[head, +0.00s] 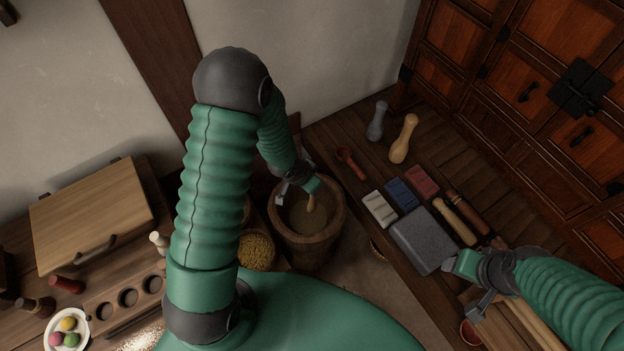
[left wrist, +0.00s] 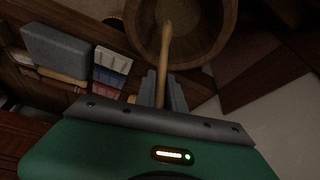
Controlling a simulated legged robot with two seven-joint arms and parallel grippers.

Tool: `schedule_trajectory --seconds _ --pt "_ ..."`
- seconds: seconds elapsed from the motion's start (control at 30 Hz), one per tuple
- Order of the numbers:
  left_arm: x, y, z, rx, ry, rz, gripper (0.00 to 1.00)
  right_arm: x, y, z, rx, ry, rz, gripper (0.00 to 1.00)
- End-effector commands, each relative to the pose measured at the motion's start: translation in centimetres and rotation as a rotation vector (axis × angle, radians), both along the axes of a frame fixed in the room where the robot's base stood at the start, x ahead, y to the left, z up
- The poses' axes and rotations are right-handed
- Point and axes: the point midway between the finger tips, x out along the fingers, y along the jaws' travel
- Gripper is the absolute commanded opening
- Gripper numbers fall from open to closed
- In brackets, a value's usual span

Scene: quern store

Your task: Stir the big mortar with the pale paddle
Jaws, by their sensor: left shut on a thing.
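The big mortar (head: 303,253) is a round brown wooden tub in the middle of the head view. It also shows at the top of the left wrist view (left wrist: 203,62), with a dull brownish inside. My left gripper (head: 300,186) is above its far rim, shut on the pale paddle (left wrist: 166,55). The paddle's tan shaft runs from between the fingers into the mortar; its lower end also shows in the head view (head: 311,203). My own arm hides part of the scene to the left. My right gripper (head: 462,287) is open and empty, beside a grey stone block.
Right of the mortar, a dark bench carries the grey block (head: 421,240), coloured bars (head: 401,194), a red scoop (head: 351,162) and two pestle-like pieces (head: 403,140). A grain-filled bowl (head: 256,251) stands close left of the mortar. A wooden box (head: 92,215) is far left.

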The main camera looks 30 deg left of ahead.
Motion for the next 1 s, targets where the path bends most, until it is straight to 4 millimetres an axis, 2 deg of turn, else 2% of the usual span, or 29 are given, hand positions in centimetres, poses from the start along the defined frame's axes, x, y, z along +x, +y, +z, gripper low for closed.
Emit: schedule_trajectory --seconds 0.03,0.7,0.9,1.0 --pt "0.0 0.0 -1.5 0.000 -0.001 0.000 0.00 0.0 0.0 -1.6 0.000 0.000 0.000 0.63" --pt "0.0 0.0 -10.9 0.000 -0.001 0.000 0.00 0.0 0.0 -11.3 0.000 0.000 0.000 0.63" --pt "0.0 0.0 -13.2 0.000 0.000 0.001 0.00 0.0 0.0 -12.7 0.000 0.000 0.000 0.63" --pt "0.1 0.0 -13.7 0.000 -0.001 0.000 0.00 0.0 0.0 -13.0 0.000 0.000 0.000 0.63"
